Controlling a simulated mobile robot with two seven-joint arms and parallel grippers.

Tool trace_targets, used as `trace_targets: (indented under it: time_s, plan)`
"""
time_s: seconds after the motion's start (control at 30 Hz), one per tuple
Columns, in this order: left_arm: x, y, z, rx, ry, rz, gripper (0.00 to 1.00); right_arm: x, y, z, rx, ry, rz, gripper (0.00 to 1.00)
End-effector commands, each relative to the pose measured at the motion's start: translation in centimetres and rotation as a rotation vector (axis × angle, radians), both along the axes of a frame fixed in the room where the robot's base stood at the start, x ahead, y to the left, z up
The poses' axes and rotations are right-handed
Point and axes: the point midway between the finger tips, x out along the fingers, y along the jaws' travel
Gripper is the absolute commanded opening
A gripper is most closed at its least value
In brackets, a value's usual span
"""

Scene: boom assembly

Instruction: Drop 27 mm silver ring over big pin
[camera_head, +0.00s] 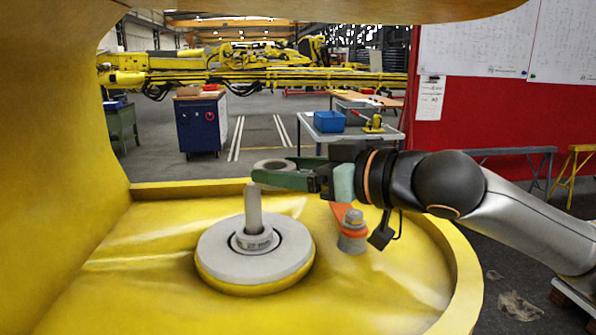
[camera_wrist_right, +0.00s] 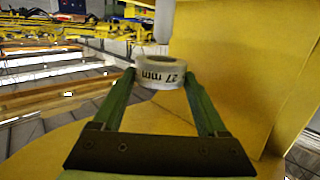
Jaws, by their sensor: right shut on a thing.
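The 27 mm silver ring (camera_head: 272,165) is held in my right gripper (camera_head: 275,173), whose green fingers are shut on it. The big pin (camera_head: 253,208) stands upright on a round grey disc (camera_head: 215,245). In the head view the held ring appears above and slightly right of the pin's top, apart from it; the depth between them is hard to tell. Another silver ring (camera_head: 255,241) with markings lies around the pin's base. My left gripper is out of view.
A smaller grey bolt-like part (camera_head: 353,230) with an orange piece (camera_head: 340,210) stands right of the disc, below my right arm. The yellow housing has a wall (camera_head: 60,160) at left and a raised curved rim (camera_head: 466,270) at right. Its floor is clear at the front.

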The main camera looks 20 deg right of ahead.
Motion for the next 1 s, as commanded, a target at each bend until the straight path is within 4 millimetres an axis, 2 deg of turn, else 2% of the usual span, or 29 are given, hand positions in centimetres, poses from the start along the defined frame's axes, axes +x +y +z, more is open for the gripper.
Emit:
trace_targets:
  time_s: [0.8, 1.0]
  plan:
    - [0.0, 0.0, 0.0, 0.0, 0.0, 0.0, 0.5, 4.9, 2.8, 0.1, 0.001, -0.006, 0.001, 0.0]
    - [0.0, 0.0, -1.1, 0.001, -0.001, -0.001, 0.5, 4.9, 2.7, -1.6, 0.0, -0.004, 0.001, 0.0]
